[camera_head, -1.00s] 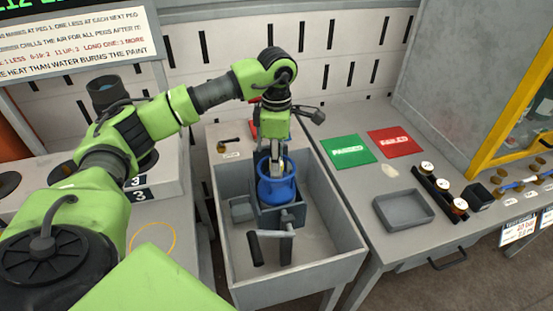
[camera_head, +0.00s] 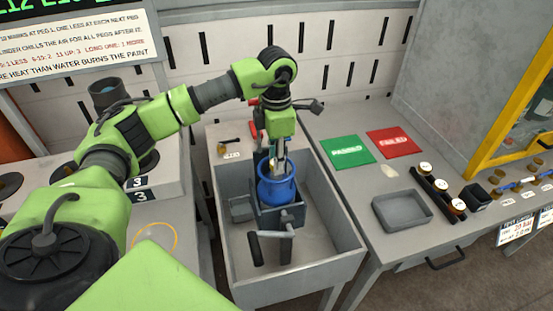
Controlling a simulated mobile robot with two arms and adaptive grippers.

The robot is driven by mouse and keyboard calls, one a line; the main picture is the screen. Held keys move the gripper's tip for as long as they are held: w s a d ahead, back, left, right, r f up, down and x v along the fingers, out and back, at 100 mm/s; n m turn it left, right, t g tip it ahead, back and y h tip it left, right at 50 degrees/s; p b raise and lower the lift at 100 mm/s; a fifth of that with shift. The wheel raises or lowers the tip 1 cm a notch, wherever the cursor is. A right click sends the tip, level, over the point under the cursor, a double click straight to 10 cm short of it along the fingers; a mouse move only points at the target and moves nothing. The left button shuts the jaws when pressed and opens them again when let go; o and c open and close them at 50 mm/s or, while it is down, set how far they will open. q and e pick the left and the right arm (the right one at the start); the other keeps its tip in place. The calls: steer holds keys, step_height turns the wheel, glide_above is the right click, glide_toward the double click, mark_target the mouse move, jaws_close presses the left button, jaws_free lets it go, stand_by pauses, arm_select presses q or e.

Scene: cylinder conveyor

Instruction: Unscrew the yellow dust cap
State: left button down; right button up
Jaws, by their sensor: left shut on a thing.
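A blue cylinder (camera_head: 277,187) stands upright in a dark vise (camera_head: 292,215) inside a grey trough (camera_head: 335,255). My left gripper (camera_head: 279,168) points straight down at the top of the cylinder. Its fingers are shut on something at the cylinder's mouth. The yellow dust cap is not distinguishable there; the fingers and the cylinder's rim hide that spot. My right gripper does not show.
A green PASSED mat (camera_head: 347,151) and a red FAILED mat (camera_head: 394,142) lie on the right table. An empty grey tray (camera_head: 402,211) and a rack of round gauges (camera_head: 440,187) sit nearby.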

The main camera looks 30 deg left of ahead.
arm_select(q)
steer(key=shift+r, duration=0.15)
step_height(320, 180, up, 9)
steer(key=p, duration=0.6)
stand_by(1.1)
